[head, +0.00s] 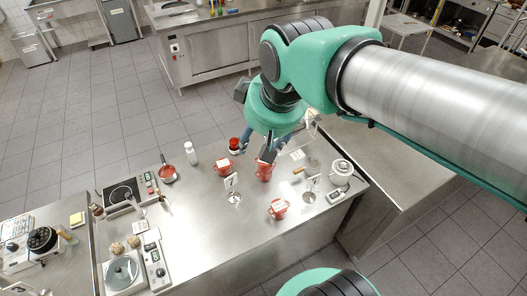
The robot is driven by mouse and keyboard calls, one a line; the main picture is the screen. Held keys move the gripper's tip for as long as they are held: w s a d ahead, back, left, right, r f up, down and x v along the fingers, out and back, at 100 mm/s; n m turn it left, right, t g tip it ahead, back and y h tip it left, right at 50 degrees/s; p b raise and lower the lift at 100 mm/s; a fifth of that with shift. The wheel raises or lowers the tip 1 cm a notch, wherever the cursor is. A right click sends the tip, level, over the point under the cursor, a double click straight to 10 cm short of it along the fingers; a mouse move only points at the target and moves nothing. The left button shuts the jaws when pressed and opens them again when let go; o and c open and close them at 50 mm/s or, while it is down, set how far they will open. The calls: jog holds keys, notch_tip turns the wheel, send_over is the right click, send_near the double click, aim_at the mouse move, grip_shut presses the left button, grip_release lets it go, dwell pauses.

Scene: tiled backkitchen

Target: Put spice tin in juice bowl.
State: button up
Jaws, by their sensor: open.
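In the head view, my gripper (259,149) points down over the far side of the steel table, and its fingers are apart. Three red two-handled bowls stand on the table: one left of my gripper (222,166), one just below its fingertips (264,173) and one nearer the front (278,209). Their labels are too small to read, so I cannot tell which is the juice bowl. A small red round container (234,142), possibly the spice tin, stands at the far edge, left of my gripper. I see nothing held; my wrist hides part of the area behind.
A white bottle (192,155) and a red pan (167,173) stand to the left. Card stands (233,190) (311,189) rise among the bowls. A white-lidded pot (341,171) stands at right. The table's front middle (215,245) is clear.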

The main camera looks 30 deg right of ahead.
jog(key=s+f+m, duration=0.1)
jog(key=s+f, duration=0.1)
jog(key=s, duration=0.4)
jog(key=shift+s+a+m+t, duration=0.25)
jog(key=shift+s+m+t, duration=0.05)
jog(key=shift+s+m, duration=0.1)
notch_tip(320, 180, down, 16)
jog(key=b, duration=1.5)
jog(key=shift+r+b, duration=0.15)
jog(key=shift+b, duration=0.2)
